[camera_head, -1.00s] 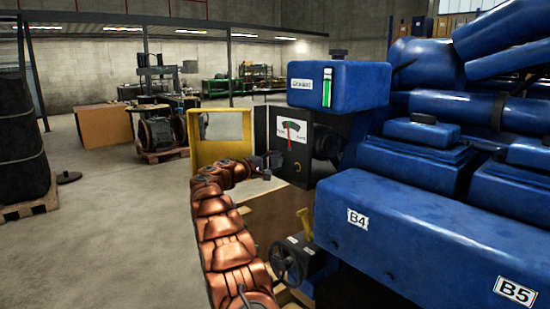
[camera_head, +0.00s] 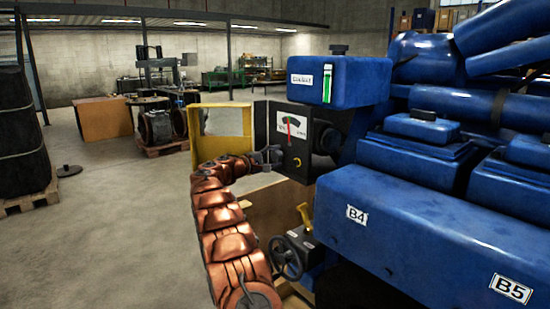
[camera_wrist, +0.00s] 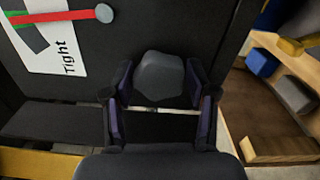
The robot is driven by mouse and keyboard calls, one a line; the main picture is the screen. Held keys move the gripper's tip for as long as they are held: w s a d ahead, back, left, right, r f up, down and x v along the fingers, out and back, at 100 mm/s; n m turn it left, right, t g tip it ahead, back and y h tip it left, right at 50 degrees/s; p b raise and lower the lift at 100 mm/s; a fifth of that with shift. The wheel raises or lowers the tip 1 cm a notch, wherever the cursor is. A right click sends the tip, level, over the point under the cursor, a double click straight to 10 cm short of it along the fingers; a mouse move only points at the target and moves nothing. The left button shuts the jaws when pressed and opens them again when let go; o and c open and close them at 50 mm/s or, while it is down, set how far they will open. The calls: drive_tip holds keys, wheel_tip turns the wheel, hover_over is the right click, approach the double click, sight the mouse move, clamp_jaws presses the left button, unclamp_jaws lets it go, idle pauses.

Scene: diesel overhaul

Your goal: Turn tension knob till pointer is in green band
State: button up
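The tension gauge (camera_head: 297,124) is a white dial on a dark panel, with a red pointer (camera_head: 289,127) standing close to upright. In the wrist view the gauge (camera_wrist: 52,62) is turned sideways and partly cut off. There the red pointer (camera_wrist: 65,16) lies over or beside a strip of green at the left edge; its tip is cut off. A dark grey faceted knob (camera_wrist: 160,78) sits between my fingers. My gripper (camera_wrist: 161,88) is open around it, with narrow gaps seeming to show on both sides. In the head view my gripper (camera_head: 275,156) is at the panel's lower left and hides the knob.
A yellow open cover (camera_head: 224,115) stands left of the panel. A small round yellowish fitting (camera_head: 297,160) is on the panel, right of my gripper. The blue coolant tank (camera_head: 340,82) overhangs above. A black handwheel (camera_head: 286,258) is below. Open floor (camera_head: 110,220) lies left.

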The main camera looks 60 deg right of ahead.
drive_tip(key=shift+o, duration=0.9)
drive_tip(key=v, duration=1.2)
drive_tip(key=shift+r, duration=0.1)
